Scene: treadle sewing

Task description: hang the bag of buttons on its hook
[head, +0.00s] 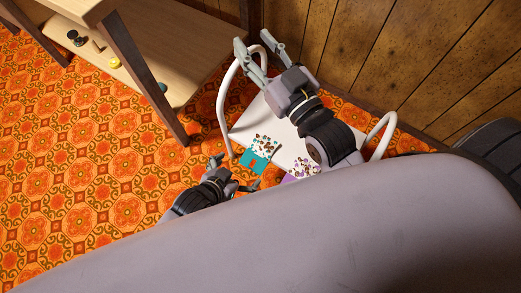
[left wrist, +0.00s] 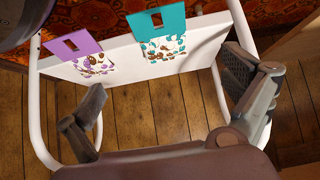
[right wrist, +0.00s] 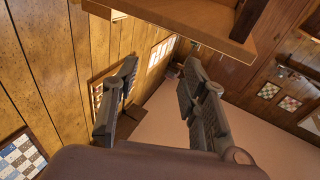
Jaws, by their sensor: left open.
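Two clear bags of buttons are at the edge of a white panel in the head view: one with a teal card (head: 256,162), one with a purple card (head: 290,178), partly hidden by my arm. The left wrist view shows the teal-card bag (left wrist: 158,28) right of the purple-card bag (left wrist: 76,45); both cards have a slot. My left gripper (head: 236,173) is open and empty, just left of the teal card in the head view. My right gripper (head: 253,42) is open and empty above the far side of the panel. I cannot make out a hook.
The white panel (head: 243,131) has white tube loops (head: 221,98) at its sides. A wooden shelf unit (head: 167,60) at the upper left holds dark and yellow small items (head: 114,62). Wood-panelled wall (head: 400,55) stands behind. Patterned orange floor (head: 80,160) is clear at left.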

